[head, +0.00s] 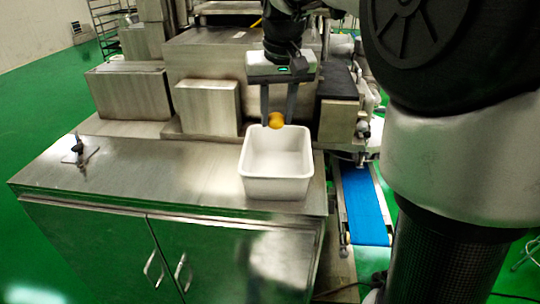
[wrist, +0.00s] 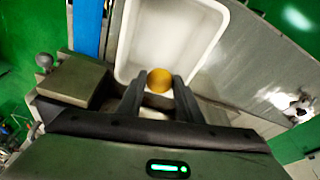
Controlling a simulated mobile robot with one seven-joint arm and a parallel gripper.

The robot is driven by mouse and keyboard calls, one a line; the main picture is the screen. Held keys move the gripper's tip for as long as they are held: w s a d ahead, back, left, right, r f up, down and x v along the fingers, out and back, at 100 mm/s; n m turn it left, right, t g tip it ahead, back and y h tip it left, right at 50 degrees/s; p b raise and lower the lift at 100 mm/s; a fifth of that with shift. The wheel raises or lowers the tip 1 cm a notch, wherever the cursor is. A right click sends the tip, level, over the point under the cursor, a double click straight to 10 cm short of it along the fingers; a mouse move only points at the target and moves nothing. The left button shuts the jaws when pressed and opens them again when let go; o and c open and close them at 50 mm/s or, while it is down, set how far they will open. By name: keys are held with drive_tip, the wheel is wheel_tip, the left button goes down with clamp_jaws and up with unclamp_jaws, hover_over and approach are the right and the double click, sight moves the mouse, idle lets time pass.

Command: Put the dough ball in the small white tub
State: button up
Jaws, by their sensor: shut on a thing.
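The dough ball (head: 276,120) is a small orange-yellow ball. My gripper (head: 277,117) is shut on it and points down over the small white tub (head: 276,187). The tub is a square, open container on the steel cabinet top, near its right end. In the head view the ball shows at the level of the tub's far rim. In the wrist view the dough ball (wrist: 160,80) sits between the fingertips of my gripper (wrist: 159,85), in front of the tub's white inside (wrist: 165,40). The tub looks empty in what shows of it.
The steel cabinet top (head: 150,180) is mostly clear left of the tub. A small metal fitting (head: 78,150) stands at its left. Steel machine housings (head: 208,108) rise behind the tub. A blue conveyor belt (head: 363,210) runs to the right, below the cabinet's edge.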

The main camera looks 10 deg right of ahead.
drive_tip(key=o, duration=1.1)
drive_tip(key=p+v, duration=0.2)
drive_tip(key=v, duration=1.5)
drive_tip(key=shift+r, duration=0.25)
drive_tip(key=s+f, duration=0.6)
drive_tip(key=s+f+t, duration=0.1)
drive_tip(key=s+f, duration=0.5)
drive_tip(key=s, duration=0.1)
drive_tip(key=s+f+t+p, duration=0.1)
drive_tip(key=s+f, duration=0.5)
drive_tip(key=shift+s+d+f+n, duration=0.1)
drive_tip(key=shift+s+d+n, duration=0.1)
drive_tip(key=shift+s+n, duration=0.15)
